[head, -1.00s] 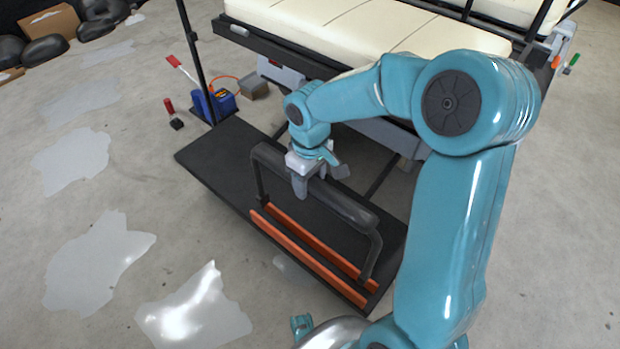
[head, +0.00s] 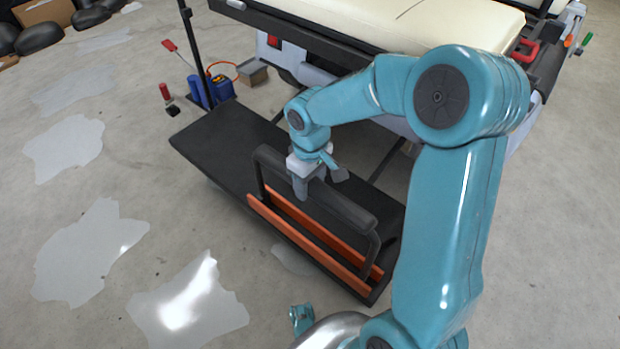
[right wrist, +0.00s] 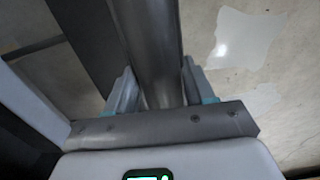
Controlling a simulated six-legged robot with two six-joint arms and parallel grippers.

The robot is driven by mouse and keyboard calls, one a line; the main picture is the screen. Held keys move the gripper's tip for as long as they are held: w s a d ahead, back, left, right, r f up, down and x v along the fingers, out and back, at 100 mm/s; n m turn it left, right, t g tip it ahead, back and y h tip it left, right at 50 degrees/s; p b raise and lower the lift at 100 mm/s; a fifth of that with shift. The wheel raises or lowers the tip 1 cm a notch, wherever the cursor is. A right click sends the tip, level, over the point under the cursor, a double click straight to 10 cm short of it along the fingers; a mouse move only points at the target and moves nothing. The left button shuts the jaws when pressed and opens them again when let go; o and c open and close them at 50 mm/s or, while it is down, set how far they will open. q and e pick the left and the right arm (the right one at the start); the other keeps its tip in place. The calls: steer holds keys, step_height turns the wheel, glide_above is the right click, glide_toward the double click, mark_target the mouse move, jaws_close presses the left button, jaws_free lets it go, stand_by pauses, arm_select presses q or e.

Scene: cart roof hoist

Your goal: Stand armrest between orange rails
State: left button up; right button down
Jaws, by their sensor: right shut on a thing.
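The armrest (head: 345,208) is a dark grey padded bar with a leg bent down at each end. It is upright over the black platform (head: 215,140), along the two orange rails (head: 300,242). Its feet are at or just above the rails; I cannot tell whether they sit between them. My right gripper (head: 302,186) is shut on the top bar, left of its middle. In the right wrist view the bar (right wrist: 150,50) runs between both fingers (right wrist: 155,92). My left gripper is not in view.
The cart with its cream seat (head: 420,25) stands behind the platform. A post (head: 195,50) rises at the platform's far left corner. A blue container (head: 220,90) and a red-handled tool (head: 172,47) are beside it. Floor at left is open, with pale patches (head: 80,250).

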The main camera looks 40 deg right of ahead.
steer(key=shift+f, duration=0.35)
steer(key=shift+f+b, duration=0.35)
steer(key=shift+f, duration=0.05)
stand_by(0.6)
steer(key=shift+c, duration=1.6)
jaws_free()
steer(key=shift+f, duration=0.1)
step_height(320, 180, up, 16)
steer(key=p, duration=0.7)
steer(key=shift+r, duration=0.25)
steer(key=shift+s, duration=0.15)
